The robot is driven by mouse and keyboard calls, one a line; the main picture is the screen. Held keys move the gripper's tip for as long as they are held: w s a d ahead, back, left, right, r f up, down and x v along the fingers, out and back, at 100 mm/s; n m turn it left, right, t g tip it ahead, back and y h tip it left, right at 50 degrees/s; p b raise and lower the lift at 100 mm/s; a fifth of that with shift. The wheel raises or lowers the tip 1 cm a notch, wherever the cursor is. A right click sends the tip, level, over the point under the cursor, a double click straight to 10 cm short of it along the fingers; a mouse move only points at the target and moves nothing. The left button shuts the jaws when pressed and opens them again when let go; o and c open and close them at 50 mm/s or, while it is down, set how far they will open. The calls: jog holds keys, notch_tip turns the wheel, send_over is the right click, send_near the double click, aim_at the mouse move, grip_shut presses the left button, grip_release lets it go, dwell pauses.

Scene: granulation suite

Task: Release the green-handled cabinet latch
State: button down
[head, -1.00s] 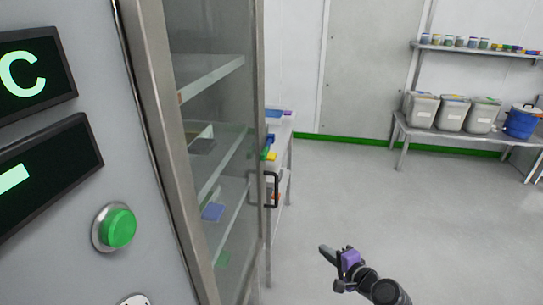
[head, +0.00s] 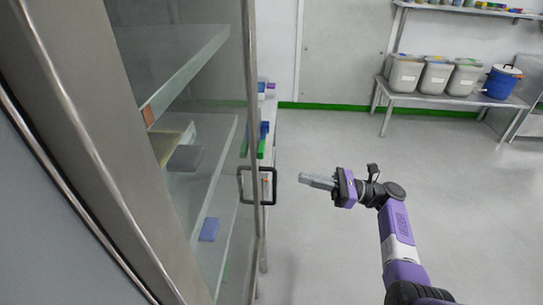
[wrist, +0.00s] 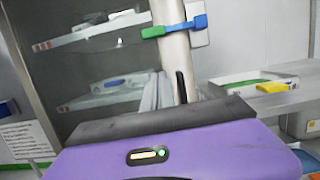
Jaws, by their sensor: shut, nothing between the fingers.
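The glass-doored cabinet (head: 250,60) fills the left of the head view, with a black pull handle (head: 257,186) on its door edge. A green piece (wrist: 153,32) joined to a blue piece (wrist: 199,23) crosses the pale upright in the wrist view; it looks like the latch. Small green and blue shapes (head: 262,140) show just behind the door edge in the head view; I cannot tell if they are the same part. My gripper (head: 303,179) is shut and empty, pointing left, apart from and right of the handle.
Shelves with a blue item (head: 209,229) show through the glass. A steel bench (head: 440,98) with grey bins and a blue drum (head: 501,82) stands at the back right. The grey floor (head: 330,240) between is open. A white tray (wrist: 255,90) is right in the wrist view.

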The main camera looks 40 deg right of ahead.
aim_at(263, 139)
jog(key=shift+a, duration=0.1)
dwell(0.3)
jog(key=x, duration=1)
jog(key=shift+a+f+p, duration=0.1)
jog(key=shift+p, duration=0.3)
notch_tip(263, 139, up, 3)
jog(key=shift+f+p, duration=0.1)
jog(key=shift+p, duration=0.9)
jog(key=shift+r+p, duration=0.3)
jog(key=shift+r, duration=0.3)
jog(key=shift+w+r, duration=0.1)
jog(key=shift+w, duration=0.05)
